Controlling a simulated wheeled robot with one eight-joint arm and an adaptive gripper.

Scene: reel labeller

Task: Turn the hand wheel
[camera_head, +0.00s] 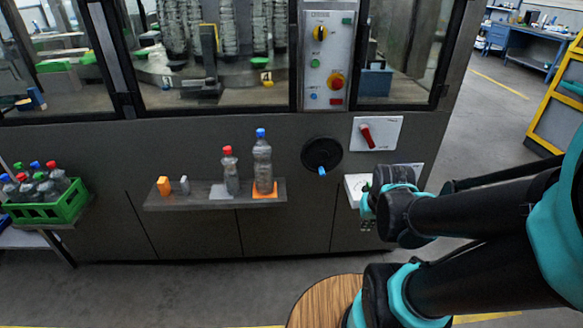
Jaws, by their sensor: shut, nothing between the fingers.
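The hand wheel (321,151) is a black disc on the grey front of the machine. A blue handle knob (322,171) sticks out at its lower edge. My gripper (367,222) is at the end of my black and teal arm, to the right of the wheel and lower in the picture. It is apart from the wheel and holds nothing. It looks small here and is partly covered by my own wrist.
A shelf (211,202) with bottles and small blocks juts out left of the wheel. A red lever (367,136) on a white plate and a white box (354,188) are to its right. A control panel (327,55) is above. A green crate (68,207) holds bottles at far left.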

